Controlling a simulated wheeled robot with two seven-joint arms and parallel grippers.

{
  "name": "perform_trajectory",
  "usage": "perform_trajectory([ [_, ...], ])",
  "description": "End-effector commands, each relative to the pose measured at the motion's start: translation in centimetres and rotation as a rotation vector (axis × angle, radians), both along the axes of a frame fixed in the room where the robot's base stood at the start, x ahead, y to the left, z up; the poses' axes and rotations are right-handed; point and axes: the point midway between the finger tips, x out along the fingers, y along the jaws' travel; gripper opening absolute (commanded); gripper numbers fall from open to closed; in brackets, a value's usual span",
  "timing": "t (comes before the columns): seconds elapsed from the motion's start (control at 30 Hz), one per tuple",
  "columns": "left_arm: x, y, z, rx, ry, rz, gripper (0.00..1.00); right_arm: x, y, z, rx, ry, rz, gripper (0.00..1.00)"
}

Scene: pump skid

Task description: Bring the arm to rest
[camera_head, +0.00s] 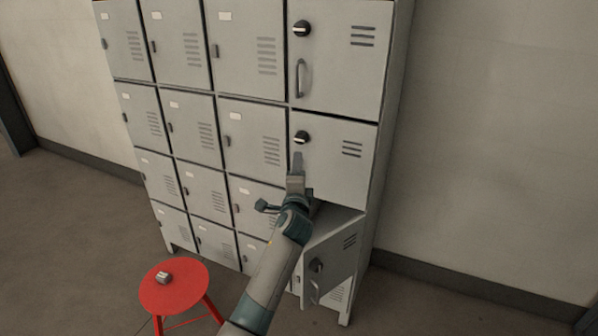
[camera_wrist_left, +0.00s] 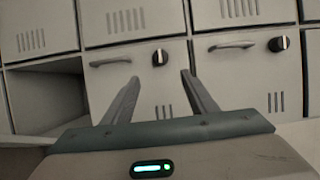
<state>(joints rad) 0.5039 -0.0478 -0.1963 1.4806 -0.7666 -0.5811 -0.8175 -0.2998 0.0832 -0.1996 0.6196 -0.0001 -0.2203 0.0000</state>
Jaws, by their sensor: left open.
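My left gripper (camera_head: 297,163) is in front of the grey locker bank, at the middle door (camera_head: 343,165) of the wide right column. In the left wrist view its two fingers (camera_wrist_left: 160,78) are spread with nothing between them. That door's black knob (camera_head: 301,137) shows just above the gripper in the head view; its handle (camera_wrist_left: 110,61) shows in the wrist view. Whether a finger touches the door I cannot tell. Below, a locker door (camera_head: 332,255) stands open, and its compartment looks empty in the wrist view (camera_wrist_left: 45,100). My right gripper is not in view.
The upper right door (camera_head: 345,50) is shut, with a knob and a handle. A red stool (camera_head: 180,298) stands on the floor at the lower left with a small metallic object (camera_head: 163,277) on it. Floor left of the stool is clear.

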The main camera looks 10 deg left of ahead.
Motion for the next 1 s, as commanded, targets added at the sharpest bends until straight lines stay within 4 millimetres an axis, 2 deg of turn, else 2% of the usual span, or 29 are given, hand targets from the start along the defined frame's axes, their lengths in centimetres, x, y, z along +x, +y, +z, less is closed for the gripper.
perform_trajectory([
  [0.27,-0.3,0.1,-0.4,-0.009,0.005,0.003,0.53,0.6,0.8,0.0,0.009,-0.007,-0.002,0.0],
  [0.37,-1.1,0.6,-1.5,-0.041,0.022,0.013,0.53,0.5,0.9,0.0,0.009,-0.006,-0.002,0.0],
  [0.47,-2.8,1.4,-3.8,-0.107,0.056,0.032,0.53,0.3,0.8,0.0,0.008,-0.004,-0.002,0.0],
  [0.57,-5.6,2.5,-7.0,-0.204,0.107,0.063,0.53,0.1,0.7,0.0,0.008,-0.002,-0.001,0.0],
  [0.67,-9.5,3.7,-11.0,-0.33,0.174,0.104,0.53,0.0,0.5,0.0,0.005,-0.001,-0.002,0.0],
  [0.8,-16.2,5.0,-16.5,-0.522,0.28,0.179,0.53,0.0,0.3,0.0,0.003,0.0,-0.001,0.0],
  [0.87,-19.4,5.4,-18.6,-0.602,0.328,0.214,0.53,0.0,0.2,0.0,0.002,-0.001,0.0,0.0],
  [1.0,-27.1,5.9,-22.7,-0.776,0.441,0.299,0.53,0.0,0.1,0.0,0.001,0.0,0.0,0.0],
])
